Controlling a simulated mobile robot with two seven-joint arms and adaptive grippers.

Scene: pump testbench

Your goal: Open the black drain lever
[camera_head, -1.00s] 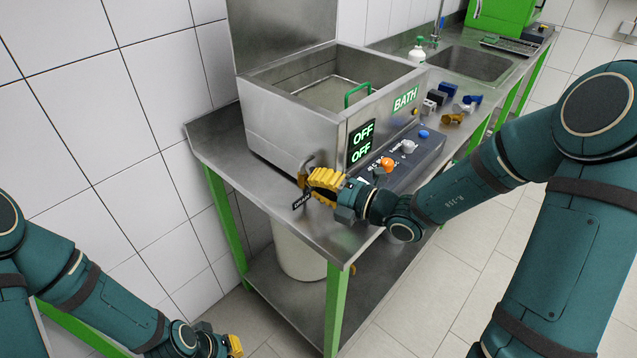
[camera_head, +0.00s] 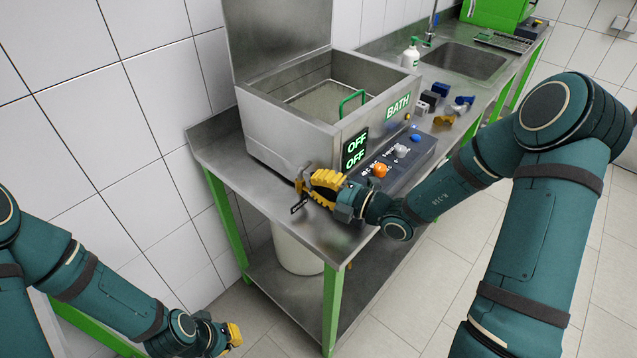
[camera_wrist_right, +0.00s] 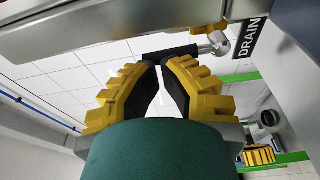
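The black drain lever (camera_wrist_right: 170,54) shows in the right wrist view as a short dark bar, joined at its right to a round metal fitting (camera_wrist_right: 214,43). A black DRAIN label (camera_wrist_right: 249,38) is beside the fitting. My right gripper (camera_wrist_right: 160,66) has its yellow-padded fingertips nearly together, right at the lever. The lever runs across the tips; I cannot tell whether they touch it. In the head view the right gripper (camera_head: 312,184) is at the bath's front lower corner and hides most of the lever. My left gripper (camera_head: 236,336) hangs low at the bottom, mostly hidden.
The steel bath (camera_head: 285,135) stands on a metal bench (camera_head: 215,165) with green legs. A control box (camera_head: 425,150) with coloured knobs is right of the gripper. A white bucket (camera_head: 295,252) is on the lower shelf. Small fittings (camera_head: 430,98) and a sink lie further back.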

